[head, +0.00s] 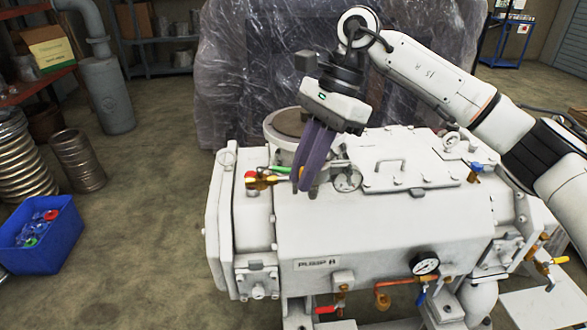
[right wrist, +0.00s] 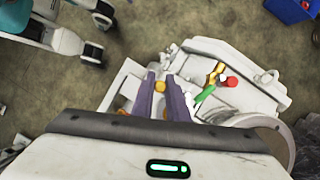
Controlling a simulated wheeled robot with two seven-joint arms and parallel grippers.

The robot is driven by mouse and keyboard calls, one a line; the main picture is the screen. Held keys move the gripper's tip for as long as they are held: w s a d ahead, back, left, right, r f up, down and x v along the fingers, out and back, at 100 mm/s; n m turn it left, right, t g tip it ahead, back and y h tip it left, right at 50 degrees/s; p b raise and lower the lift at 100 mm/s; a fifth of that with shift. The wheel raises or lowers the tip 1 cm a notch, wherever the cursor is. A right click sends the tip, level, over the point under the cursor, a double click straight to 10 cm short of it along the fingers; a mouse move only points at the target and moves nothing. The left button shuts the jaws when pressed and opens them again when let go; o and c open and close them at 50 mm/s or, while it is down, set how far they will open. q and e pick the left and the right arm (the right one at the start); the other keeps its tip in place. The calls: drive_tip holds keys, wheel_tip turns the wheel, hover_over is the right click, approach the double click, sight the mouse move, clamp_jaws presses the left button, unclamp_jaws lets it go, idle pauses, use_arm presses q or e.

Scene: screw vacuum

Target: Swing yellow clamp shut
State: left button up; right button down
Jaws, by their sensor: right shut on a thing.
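The right gripper (head: 304,186) reaches down over the left part of the white pump, with its purple fingers at the pump top. In the right wrist view its fingers (right wrist: 163,98) stand slightly apart, with a small yellow piece (right wrist: 160,86) between their tips. This looks like part of the yellow clamp, and the gripper is shut on it. The fingers hide most of it in the head view. A brass and yellow fitting (head: 262,183) lies just left of the fingers; it also shows in the right wrist view (right wrist: 215,73). My left gripper is not in view.
A red knob (head: 250,175) and a green handle (head: 279,169) sit close to the fingers. A blue crate (head: 42,236) stands on the floor at left.

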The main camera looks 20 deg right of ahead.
sight(324, 171)
idle(0.3)
drive_tip(key=c, duration=1.7)
unclamp_jaws()
drive_tip(key=v, duration=1)
drive_tip(key=shift+w+d+r, duration=0.1)
drive_tip(key=shift+d+r, duration=0.05)
drive_tip(key=shift+r, duration=0.05)
